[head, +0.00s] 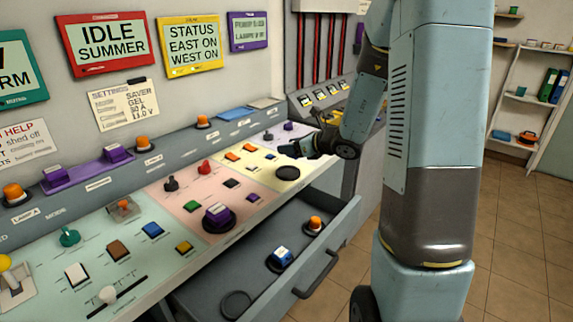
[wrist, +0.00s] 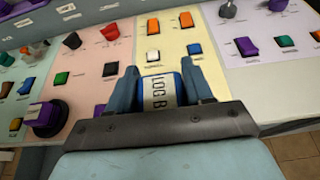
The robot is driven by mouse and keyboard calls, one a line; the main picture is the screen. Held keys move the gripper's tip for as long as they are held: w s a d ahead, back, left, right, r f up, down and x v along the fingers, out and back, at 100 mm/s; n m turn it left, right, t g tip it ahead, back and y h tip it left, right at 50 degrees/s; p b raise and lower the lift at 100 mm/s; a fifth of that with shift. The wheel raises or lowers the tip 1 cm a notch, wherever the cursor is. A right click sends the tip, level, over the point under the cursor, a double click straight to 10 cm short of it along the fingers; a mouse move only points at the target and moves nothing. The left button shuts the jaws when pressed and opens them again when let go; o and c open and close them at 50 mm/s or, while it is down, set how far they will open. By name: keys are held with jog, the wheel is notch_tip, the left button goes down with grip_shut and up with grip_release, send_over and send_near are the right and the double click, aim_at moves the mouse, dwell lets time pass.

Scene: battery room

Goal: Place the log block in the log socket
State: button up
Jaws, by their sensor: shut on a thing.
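In the wrist view my gripper (wrist: 160,85) is shut on a blue block with a white label reading "LOG B", the log block (wrist: 158,92). In the head view my gripper (head: 292,149) is over the far part of the console, and the held block cannot be made out there. An empty dark round socket (head: 287,173) lies on the yellow panel, just nearer than my gripper. Its label is too small to read, so I cannot tell if it is the log socket. In the wrist view it is hidden behind my gripper and the block.
An open drawer (head: 330,220) holds a blue block (head: 280,258), an orange-topped one (head: 315,223) and an empty round socket (head: 237,304). A purple block (head: 217,216) sits in a round socket on the pink panel. Buttons and levers stick up around my gripper.

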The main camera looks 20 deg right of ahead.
send_over(284, 172)
notch_tip(284, 172, down, 6)
jog(key=shift+w+f, duration=0.15)
jog(key=shift+f, duration=1.45)
jog(key=o, duration=1)
jog(key=shift+f, duration=0.15)
jog(key=shift+o, duration=0.2)
